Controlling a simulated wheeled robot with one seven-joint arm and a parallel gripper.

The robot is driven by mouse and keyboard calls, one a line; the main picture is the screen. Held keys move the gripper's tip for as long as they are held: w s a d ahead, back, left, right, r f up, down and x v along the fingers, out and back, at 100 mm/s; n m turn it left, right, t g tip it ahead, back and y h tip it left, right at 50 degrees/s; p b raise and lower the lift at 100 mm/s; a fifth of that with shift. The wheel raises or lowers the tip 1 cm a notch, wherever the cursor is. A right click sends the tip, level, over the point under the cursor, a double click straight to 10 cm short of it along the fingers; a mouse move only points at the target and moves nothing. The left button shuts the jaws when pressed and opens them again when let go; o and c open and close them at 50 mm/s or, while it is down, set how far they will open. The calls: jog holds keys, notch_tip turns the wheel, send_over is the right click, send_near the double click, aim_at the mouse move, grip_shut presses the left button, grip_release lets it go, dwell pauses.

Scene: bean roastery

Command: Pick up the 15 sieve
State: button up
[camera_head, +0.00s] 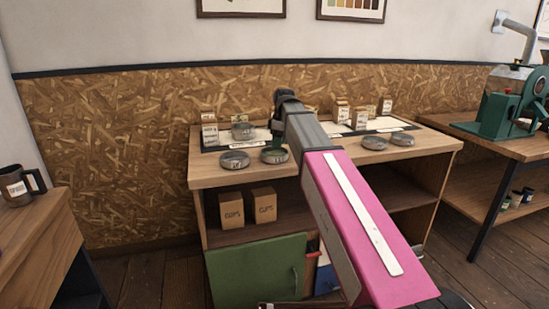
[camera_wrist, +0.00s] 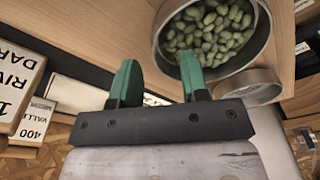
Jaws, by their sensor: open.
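Several shallow round metal sieves stand on the wooden bench. Two are at its front left, a left one (camera_head: 235,161) and a right one (camera_head: 270,157), with dark numbers on their sides too small to read surely. I cannot tell which one is the 15 sieve. My gripper (camera_wrist: 158,68) is open and empty, with green fingers. In the wrist view, its right finger overlaps the edge of a round metal container of green beans (camera_wrist: 210,35). Another round metal rim (camera_wrist: 252,82) shows beside that container. In the head view my arm hides part of the bench.
A round tin (camera_head: 243,132) stands behind the front left sieves. Two more sieves (camera_head: 375,143) (camera_head: 402,139) lie right of my arm. Small labelled boxes (camera_head: 209,134) stand at the back of the bench. Two cardboard boxes (camera_head: 231,210) sit on the shelf below.

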aim_at(274, 155)
jog(key=shift+w+a+f, duration=0.1)
jog(key=shift+f, duration=1.35)
grip_shut()
jog(key=shift+r, duration=0.15)
